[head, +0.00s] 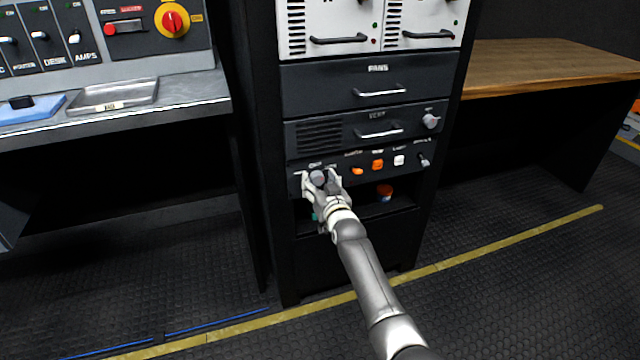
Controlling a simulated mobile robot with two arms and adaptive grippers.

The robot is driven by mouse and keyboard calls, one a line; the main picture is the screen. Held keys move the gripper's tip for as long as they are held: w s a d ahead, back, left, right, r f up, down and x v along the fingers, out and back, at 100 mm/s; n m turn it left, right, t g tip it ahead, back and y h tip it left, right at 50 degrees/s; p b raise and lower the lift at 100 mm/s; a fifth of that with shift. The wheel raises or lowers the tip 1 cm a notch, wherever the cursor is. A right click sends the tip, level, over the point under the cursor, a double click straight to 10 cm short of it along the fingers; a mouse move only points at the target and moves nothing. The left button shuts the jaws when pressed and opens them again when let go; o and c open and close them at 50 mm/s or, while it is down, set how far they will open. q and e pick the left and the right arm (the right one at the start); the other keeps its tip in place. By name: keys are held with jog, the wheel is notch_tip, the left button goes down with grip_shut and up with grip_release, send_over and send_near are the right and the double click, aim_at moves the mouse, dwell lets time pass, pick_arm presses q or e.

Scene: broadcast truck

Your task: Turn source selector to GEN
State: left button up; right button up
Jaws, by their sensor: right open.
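The source selector (319,177) is a round grey knob at the left end of the lowest control panel (385,163) in the black rack. Small lettering above it is partly covered and too small to read surely, so I cannot tell which position the knob points to. My right gripper (320,176) is at the knob, its open fingers on either side of it. I cannot tell whether the fingers touch it. My left gripper is not in view.
Orange and white buttons (377,164) and a small lever (423,160) sit right of the knob. Drawers with handles (379,90) are above. A wooden table (540,62) stands right, a grey counter (190,90) left.

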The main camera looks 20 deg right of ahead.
jog(key=shift+s, duration=0.1)
jog(key=s, duration=1.1)
jog(key=shift+s+r, duration=0.4)
jog(key=shift+r, duration=0.05)
